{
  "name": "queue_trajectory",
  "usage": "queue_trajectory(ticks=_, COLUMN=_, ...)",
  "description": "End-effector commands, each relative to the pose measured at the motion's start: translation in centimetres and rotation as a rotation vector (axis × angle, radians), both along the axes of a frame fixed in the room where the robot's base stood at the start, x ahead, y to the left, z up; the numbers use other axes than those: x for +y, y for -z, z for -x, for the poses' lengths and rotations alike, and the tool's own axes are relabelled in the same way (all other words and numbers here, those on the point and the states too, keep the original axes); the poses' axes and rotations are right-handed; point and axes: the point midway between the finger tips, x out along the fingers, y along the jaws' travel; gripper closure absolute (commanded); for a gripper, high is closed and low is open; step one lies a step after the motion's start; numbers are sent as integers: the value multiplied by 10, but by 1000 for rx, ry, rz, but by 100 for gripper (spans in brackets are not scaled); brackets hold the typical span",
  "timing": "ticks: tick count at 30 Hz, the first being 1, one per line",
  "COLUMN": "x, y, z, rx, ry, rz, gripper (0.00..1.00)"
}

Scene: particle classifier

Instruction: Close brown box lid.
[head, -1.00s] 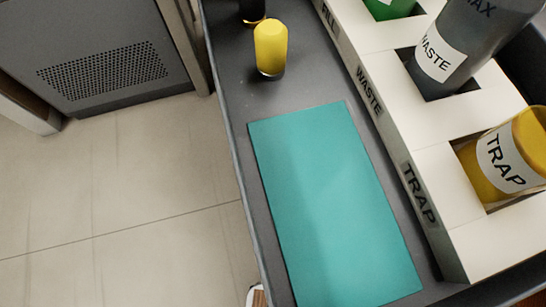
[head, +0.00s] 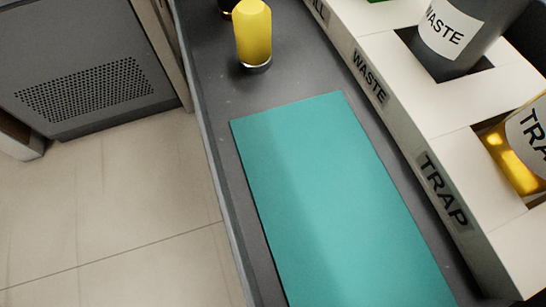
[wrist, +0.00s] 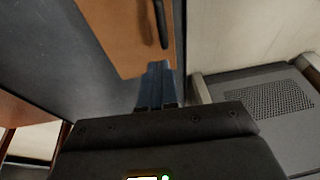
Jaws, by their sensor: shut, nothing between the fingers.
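My gripper (wrist: 157,68) shows in the wrist view with its two blue-grey fingers together and nothing between them. Beyond the fingertips is a brown panel (wrist: 120,25) with a dark bar along its right part. I cannot tell whether this panel is the brown box or its lid. The gap between fingertips and panel is hard to judge. No brown box lid can be made out in the head view, and my gripper is not seen there.
In the head view a dark bench (head: 215,85) holds a teal mat (head: 330,200) and a yellow-topped bottle (head: 253,35). A white rack (head: 450,115) labelled WASTE and TRAP holds bottles at the right. A grey perforated cabinet (head: 85,70) stands left, above clear tiled floor.

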Motion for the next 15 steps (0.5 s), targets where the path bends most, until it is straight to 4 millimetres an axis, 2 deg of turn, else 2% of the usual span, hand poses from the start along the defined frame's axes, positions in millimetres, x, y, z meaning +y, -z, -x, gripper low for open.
queue_trajectory(ticks=1, x=2, y=15, z=-2, rx=2, ry=-1, rz=1, gripper=100)
queue_trajectory(ticks=6, x=8, y=47, z=-10, rx=0, ry=-2, rz=2, gripper=100)
queue_trajectory(ticks=10, x=12, y=66, z=-9, rx=0, ry=-2, rz=2, gripper=100)
queue_trajectory(ticks=15, x=15, y=80, z=-7, rx=-1, ry=-2, rz=1, gripper=100)
